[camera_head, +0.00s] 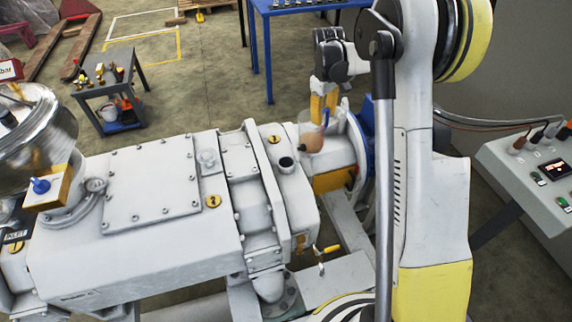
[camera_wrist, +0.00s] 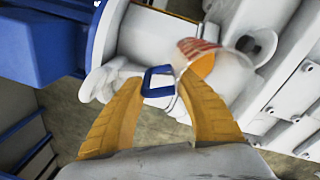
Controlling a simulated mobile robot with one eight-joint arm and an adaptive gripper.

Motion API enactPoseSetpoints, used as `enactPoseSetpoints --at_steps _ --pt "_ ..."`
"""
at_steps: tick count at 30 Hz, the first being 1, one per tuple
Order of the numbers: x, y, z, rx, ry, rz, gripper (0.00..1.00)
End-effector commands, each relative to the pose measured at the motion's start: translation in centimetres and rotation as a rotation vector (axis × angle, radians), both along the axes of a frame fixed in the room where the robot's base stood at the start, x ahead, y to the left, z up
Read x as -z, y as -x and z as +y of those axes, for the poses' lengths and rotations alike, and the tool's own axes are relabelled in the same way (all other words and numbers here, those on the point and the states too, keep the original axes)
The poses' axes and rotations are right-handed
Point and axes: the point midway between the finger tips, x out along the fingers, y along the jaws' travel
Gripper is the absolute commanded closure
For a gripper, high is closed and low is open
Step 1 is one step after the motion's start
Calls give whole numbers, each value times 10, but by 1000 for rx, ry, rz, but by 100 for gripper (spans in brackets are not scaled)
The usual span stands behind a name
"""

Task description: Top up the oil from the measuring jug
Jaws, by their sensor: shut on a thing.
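The clear measuring jug (camera_head: 312,138) holds orange-brown oil and hangs above the right end of the pale grey pump (camera_head: 150,190). The wrist view also shows the jug (camera_wrist: 203,60), with red markings and a blue handle (camera_wrist: 158,70). My gripper (camera_head: 324,112) is shut on this handle; its yellow fingers stand either side of it in the wrist view (camera_wrist: 160,82). A dark open port (camera_head: 286,162) on top of the pump lies left of and below the jug. I cannot tell the jug's exact tilt, and no oil stream is visible.
A glass vessel (camera_head: 40,125) and a blue-knobbed valve (camera_head: 40,187) stand at the left. A control panel (camera_head: 530,170) is at the right. A blue table (camera_head: 300,8) and a small cart (camera_head: 105,95) stand behind. A yellow-handled valve (camera_head: 322,254) sticks out below the pump.

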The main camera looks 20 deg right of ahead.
Motion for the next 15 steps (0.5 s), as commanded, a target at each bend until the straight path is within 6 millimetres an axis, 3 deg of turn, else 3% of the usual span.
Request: enactPoseSetpoints --at_steps 7,15 --pt "4 -3 -5 -1 -69 38 100" --pt "-26 -3 -5 -1 -74 40 100"
